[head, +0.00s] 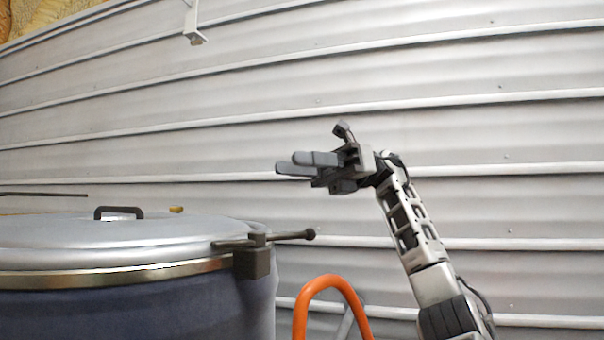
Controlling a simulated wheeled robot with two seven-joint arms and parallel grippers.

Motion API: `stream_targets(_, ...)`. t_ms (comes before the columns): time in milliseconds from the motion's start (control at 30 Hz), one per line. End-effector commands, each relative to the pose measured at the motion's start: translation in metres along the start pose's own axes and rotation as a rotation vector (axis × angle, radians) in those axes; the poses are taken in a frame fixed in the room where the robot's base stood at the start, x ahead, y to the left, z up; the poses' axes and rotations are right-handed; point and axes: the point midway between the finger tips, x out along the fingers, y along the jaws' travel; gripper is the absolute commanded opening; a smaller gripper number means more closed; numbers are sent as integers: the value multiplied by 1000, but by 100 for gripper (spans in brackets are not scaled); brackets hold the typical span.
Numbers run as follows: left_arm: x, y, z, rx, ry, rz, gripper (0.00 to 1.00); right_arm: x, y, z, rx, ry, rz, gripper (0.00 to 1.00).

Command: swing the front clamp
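One clamp (252,262) shows in the head view, a dark grey block on the right side of the hopper rim. Its bar lies over the lid edge, and a dark handle (290,235) with a round knob sticks out to the right. I cannot tell if this is the front clamp. The silver lid (70,238) rests on the blue hopper (120,315). My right gripper (287,163) is above and right of the clamp, apart from it, its fingers pointing left. The fingers overlap in view, so any gap is unclear. It holds nothing visible. My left gripper is out of view.
A black handle (118,212) stands on the lid. A bent orange tube (330,283) rises right of the hopper, below my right gripper. A ribbed metal wall (480,130) fills the background. A small white bracket (192,22) hangs at the top. The space around my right gripper looks clear.

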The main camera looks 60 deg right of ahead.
Motion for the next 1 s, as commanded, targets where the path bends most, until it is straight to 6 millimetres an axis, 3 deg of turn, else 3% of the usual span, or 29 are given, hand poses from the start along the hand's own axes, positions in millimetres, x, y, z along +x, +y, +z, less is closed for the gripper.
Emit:
stream_targets(200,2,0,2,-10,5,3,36,10,20,6,-2,1,0,34)
stream_targets(500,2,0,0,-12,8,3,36,12,22,7,0,-1,0,34)
stream_targets(633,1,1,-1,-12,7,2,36,13,22,7,15,28,-33,1)
stream_targets(667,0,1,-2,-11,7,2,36,14,22,7,27,53,-62,0)
stream_targets(833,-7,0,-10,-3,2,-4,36,17,19,-4,201,298,-428,0)
stream_targets(1000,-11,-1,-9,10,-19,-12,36,-10,18,-17,406,493,-962,0)
